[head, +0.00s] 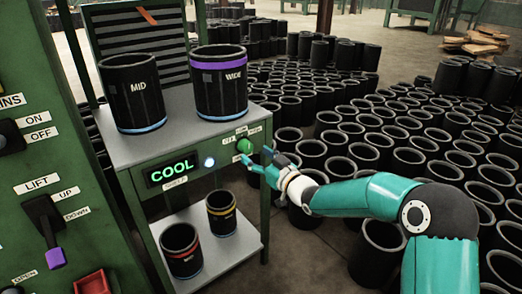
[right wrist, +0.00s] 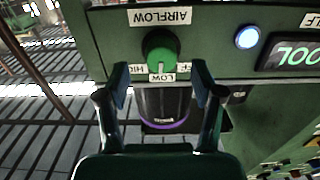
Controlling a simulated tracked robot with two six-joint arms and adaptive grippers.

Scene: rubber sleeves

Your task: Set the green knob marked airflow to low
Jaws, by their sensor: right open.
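The green airflow knob (head: 245,145) sits on the front panel of the green cabinet, right of the lit COOL display (head: 173,170). In the right wrist view, which is upside down, the knob (right wrist: 160,48) shows with the labels AIRFLOW (right wrist: 160,17), HIGH, partly covered, and LOW (right wrist: 162,77). My right gripper (head: 256,157) is open in front of the panel, close to the knob. In the wrist view its two fingers (right wrist: 160,78) stand on either side of the LOW label, with nothing between them gripped. My left gripper is not in view.
Two smaller sleeves stand on the lower shelf (head: 215,250). A green panel with a lift lever (head: 45,215) is at left. Many black sleeves cover the floor at right.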

